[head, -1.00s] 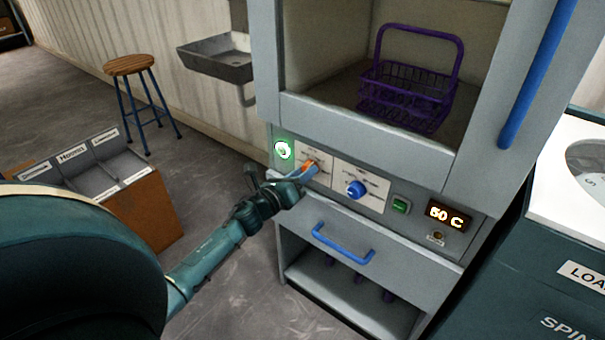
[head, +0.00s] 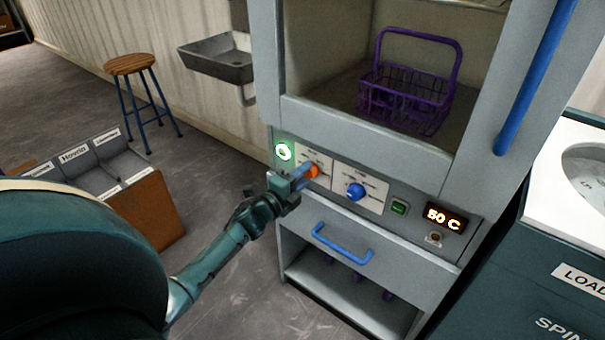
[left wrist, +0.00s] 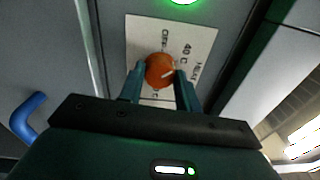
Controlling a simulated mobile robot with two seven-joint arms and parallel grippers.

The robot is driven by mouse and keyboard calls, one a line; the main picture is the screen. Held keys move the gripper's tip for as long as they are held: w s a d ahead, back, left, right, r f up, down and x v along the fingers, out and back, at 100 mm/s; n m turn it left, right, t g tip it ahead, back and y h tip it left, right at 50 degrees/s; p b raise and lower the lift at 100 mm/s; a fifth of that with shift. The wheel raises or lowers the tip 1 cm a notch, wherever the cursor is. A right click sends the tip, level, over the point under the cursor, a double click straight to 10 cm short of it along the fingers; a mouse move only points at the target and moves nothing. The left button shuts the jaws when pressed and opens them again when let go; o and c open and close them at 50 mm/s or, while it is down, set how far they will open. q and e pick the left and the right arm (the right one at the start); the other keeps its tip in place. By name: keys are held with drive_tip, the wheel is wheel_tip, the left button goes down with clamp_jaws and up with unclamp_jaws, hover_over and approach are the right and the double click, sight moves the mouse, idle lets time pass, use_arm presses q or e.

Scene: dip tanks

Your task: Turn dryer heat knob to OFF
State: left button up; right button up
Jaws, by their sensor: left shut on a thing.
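The orange heat knob (head: 312,171) sits on a white label plate on the dryer's front panel. In the left wrist view the knob (left wrist: 159,70) is between my fingers, and its white pointer line slants up to the right, roughly toward the HIGH marking. OFF, 40 C and HIGH are printed around it. My left gripper (head: 302,180) is shut on the knob; it also shows in the left wrist view (left wrist: 160,88). The dryer's display (head: 445,217) reads 50 C. My right gripper is not in view.
A blue knob (head: 356,190) and a green switch (head: 399,207) are right of the orange knob. A green-lit button (head: 283,152) is left of it. A blue drawer handle (head: 342,244) lies below. A purple basket (head: 405,98) stands inside the dryer.

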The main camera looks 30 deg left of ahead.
use_arm(q)
drive_tip(key=shift+d+n+p, duration=0.1)
drive_tip(key=shift+n+p, duration=1.4)
drive_tip(key=shift+n, duration=3.6)
drive_tip(key=o, duration=1)
drive_tip(key=shift+c, duration=0.2)
drive_tip(key=shift+s, duration=0.1)
drive_tip(key=s+p, duration=0.1)
drive_tip(key=s, duration=1.2)
drive_tip(key=shift+a+f, duration=0.25)
drive_tip(key=shift+a, duration=0.2)
